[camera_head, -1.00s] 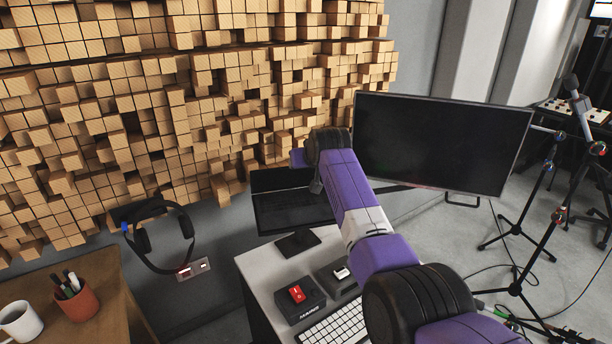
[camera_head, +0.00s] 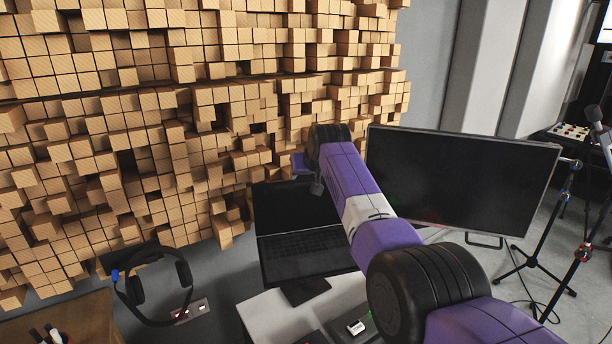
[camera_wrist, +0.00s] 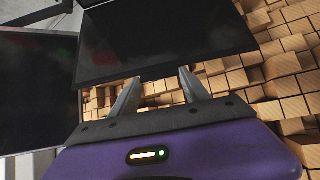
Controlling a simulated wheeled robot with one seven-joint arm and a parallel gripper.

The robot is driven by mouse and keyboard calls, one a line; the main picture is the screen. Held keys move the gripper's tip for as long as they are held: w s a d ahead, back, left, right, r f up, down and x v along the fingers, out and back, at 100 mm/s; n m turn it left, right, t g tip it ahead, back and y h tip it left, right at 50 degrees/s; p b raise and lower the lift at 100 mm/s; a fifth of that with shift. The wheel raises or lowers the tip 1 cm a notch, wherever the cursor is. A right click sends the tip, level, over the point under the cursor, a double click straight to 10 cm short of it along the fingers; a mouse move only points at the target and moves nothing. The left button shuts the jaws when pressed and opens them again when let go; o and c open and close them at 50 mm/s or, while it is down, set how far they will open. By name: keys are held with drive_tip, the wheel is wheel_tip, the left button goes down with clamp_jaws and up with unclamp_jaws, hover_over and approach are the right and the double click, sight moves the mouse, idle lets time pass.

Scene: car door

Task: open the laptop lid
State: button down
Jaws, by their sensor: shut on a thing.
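The black laptop stands open on the desk in the head view, with its dark lid (camera_head: 285,207) raised at the back and its keyboard base (camera_head: 305,256) in front. My arm covers the right part of the laptop. The lid fills the upper middle of the wrist view (camera_wrist: 165,40). My gripper (camera_wrist: 158,77) has its two fingertips at the lid's edge, with a gap showing between the fingers. It is shut on the lid, though the contact itself is hard to make out.
A large monitor (camera_head: 460,180) stands just right of my arm. A wall of wooden blocks (camera_head: 200,100) rises close behind the laptop. Headphones (camera_head: 135,290) hang at the left. The white desk (camera_head: 270,318) has a small device (camera_head: 355,326) near the front.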

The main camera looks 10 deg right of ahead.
drive_tip(key=shift+w+r, duration=0.35)
drive_tip(key=shift+r, duration=0.05)
drive_tip(key=c, duration=0.7)
unclamp_jaws()
drive_tip(key=shift+o, duration=0.9)
drive_tip(key=shift+s+f, duration=0.1)
drive_tip(key=shift+f, duration=0.1)
drive_tip(key=shift+s, duration=0.15)
drive_tip(key=b+v, duration=0.1)
drive_tip(key=v, duration=0.6)
drive_tip(key=shift+s+r+b, duration=0.15)
drive_tip(key=shift+r+b, duration=0.1)
drive_tip(key=shift+b, duration=0.05)
